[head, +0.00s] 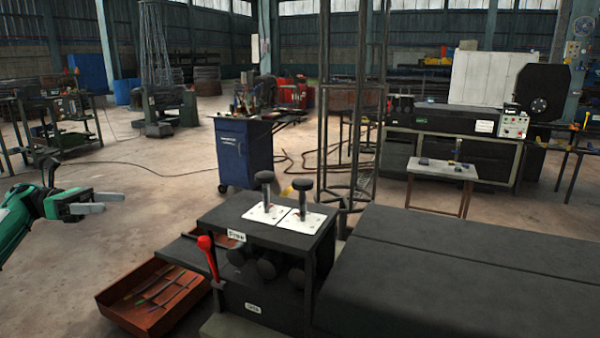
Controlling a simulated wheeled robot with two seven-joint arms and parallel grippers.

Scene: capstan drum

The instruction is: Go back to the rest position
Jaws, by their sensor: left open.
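My left gripper (98,203) comes in from the left edge on a green and dark arm. Its two pale fingers are apart with nothing between them. It hangs over open floor, left of and clear of the dark machine (210,217). The machine carries a white plate (263,216) with two dark upright knobs, and a red-handled lever (206,250) stands at its front left. My right gripper is not in view.
An open rust-coloured drawer (110,300) with thin tools juts out below the gripper's right. A long dark cover (460,280) fills the lower right. A blue cabinet (243,155) and a small table (442,170) stand behind. The floor around the gripper is clear.

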